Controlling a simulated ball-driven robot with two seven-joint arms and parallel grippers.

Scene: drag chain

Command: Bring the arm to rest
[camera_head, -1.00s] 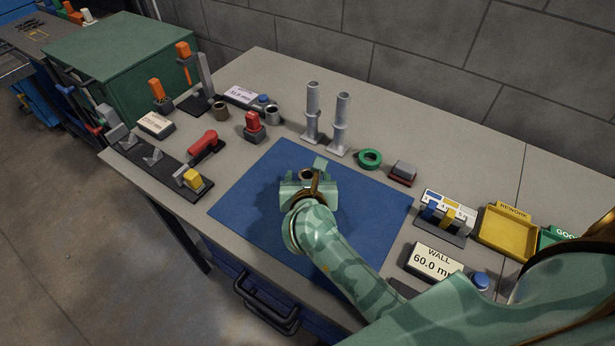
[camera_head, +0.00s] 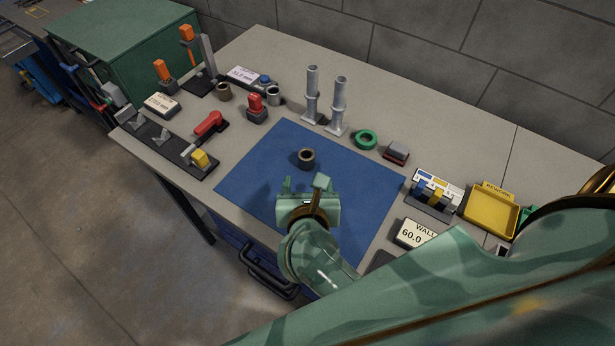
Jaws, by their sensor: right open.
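My right gripper (camera_head: 304,187) is over the front part of the blue mat (camera_head: 258,176). Its two green fingers point away from me, stand apart and hold nothing. A small brown ring-shaped bushing (camera_head: 306,158) stands on the mat just beyond the fingertips, apart from them. My right arm (camera_head: 455,290) comes in from the lower right and covers the front right of the bench. My left gripper is not in view.
Two grey posts (camera_head: 337,105) stand behind the mat, with a green ring (camera_head: 366,140) to their right. A yellow tray (camera_head: 490,206) and a WALL display (camera_head: 413,234) are at the right. Clamps and a red handle (camera_head: 209,123) are at the left. The mat's left part is clear.

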